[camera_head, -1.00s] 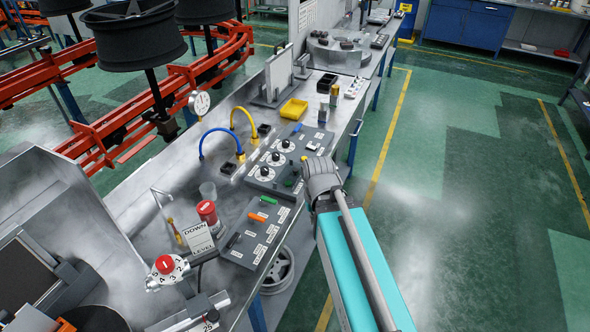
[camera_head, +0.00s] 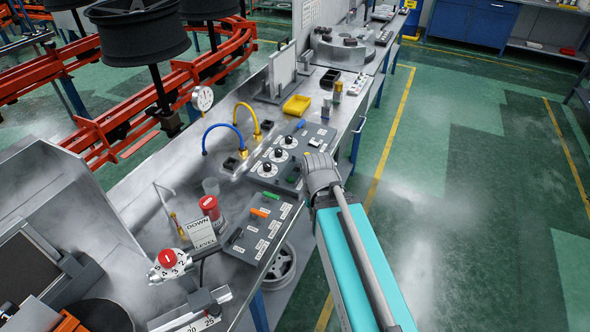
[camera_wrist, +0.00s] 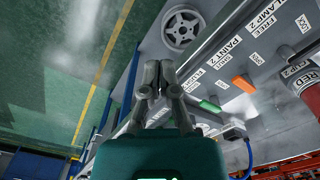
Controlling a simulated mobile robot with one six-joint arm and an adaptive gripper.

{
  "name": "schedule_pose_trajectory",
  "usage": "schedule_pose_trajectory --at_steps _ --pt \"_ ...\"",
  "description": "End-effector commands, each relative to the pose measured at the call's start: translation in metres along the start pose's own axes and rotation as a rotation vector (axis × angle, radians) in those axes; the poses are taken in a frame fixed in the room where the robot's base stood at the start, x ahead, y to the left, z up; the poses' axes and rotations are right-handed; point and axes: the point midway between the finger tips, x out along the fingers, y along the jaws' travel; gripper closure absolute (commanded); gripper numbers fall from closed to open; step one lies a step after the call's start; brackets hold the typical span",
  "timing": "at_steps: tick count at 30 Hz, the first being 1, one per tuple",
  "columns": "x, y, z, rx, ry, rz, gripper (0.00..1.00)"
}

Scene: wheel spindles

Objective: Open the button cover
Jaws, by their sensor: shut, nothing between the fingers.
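My gripper (camera_wrist: 159,75) is shut and empty in the wrist view, its fingertips together over the edge of the bench with the labelled panel to the right. In the head view my grey wrist (camera_head: 322,174) hides the fingers, at the right side of the grey control panels. The near panel (camera_head: 245,247) carries a green lever (camera_head: 270,196), an orange lever (camera_head: 259,212) and a dark lever. The far panel (camera_head: 264,168) has several round dials and a small white part (camera_head: 315,142). I cannot tell which part is the button cover.
A red-capped container (camera_head: 209,206) and a clear cup (camera_head: 211,186) stand left of the near panel. A yellow tray (camera_head: 296,105) and a blue hose (camera_head: 222,126) lie farther back. A wheel rim (camera_head: 281,266) sits below the bench edge. The floor to the right is clear.

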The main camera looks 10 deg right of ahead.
Motion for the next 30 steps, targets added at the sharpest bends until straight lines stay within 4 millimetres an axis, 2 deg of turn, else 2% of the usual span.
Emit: schedule_pose_trajectory --at_steps 1,2,5,10,14,24,30 --pt "0.000 0.000 0.000 0.000 0.000 0.000 0.89" --pt "0.000 0.000 -0.001 -0.001 0.000 0.000 0.83" --pt "-0.003 0.000 -0.007 -0.010 0.000 0.000 0.65" --pt "-0.013 0.001 -0.035 -0.056 0.000 0.000 0.33" --pt "-0.026 0.002 -0.071 -0.122 0.000 0.000 0.33" --pt "-0.066 0.006 -0.190 -0.357 0.000 -0.001 0.33" --pt "-0.083 0.009 -0.247 -0.478 0.001 -0.001 0.33"
